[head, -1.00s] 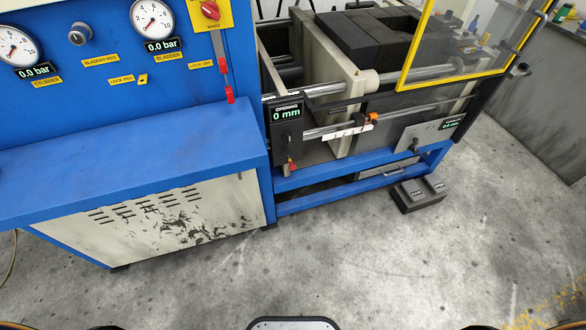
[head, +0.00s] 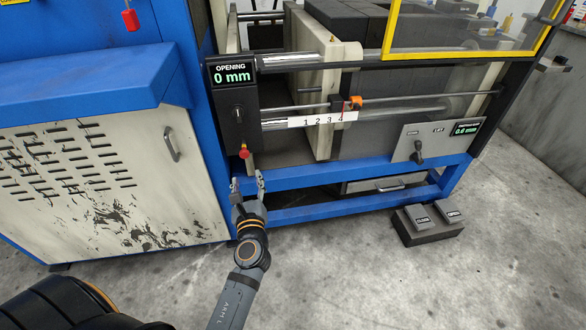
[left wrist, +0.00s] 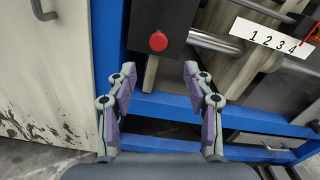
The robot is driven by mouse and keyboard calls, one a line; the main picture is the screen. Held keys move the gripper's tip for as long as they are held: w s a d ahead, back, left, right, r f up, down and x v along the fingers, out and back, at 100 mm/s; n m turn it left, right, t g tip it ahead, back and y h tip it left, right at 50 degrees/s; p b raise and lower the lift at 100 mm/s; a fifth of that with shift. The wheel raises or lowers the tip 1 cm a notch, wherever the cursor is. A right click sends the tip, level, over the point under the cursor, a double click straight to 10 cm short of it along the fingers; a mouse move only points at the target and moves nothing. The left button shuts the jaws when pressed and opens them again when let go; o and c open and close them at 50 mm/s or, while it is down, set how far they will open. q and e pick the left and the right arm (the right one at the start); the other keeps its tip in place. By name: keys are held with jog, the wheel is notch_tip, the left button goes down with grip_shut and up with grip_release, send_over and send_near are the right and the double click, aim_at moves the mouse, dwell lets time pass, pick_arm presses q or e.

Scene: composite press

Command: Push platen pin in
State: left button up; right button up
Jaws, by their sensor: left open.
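A small red-headed pin (head: 244,152) sits at the lower part of the black panel under the "OPENING 0 mm" display. I take it as the platen pin; no label on it can be read. Its round red head also shows in the left wrist view (left wrist: 158,41). My left gripper (head: 248,178) is open and empty, just below the red head in the head view. In the left wrist view its two fingertips (left wrist: 159,72) are spread apart on either side below the head, with no visible contact. How far the pin goes in is hidden. My right gripper is out of view.
A blue frame rail (head: 330,173) runs close behind the fingers. A numbered white scale (head: 318,119) and steel rods lie to the right. A lever panel (head: 440,138) and foot pedals (head: 430,222) are further right. The blue-edged cabinet (head: 90,180) stands left.

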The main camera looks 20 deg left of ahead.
aim_at(244, 156)
pick_arm(q)
jog(key=x, duration=1)
jog(key=shift+w+a, duration=0.2)
jog(key=shift+a, duration=0.05)
grip_shut()
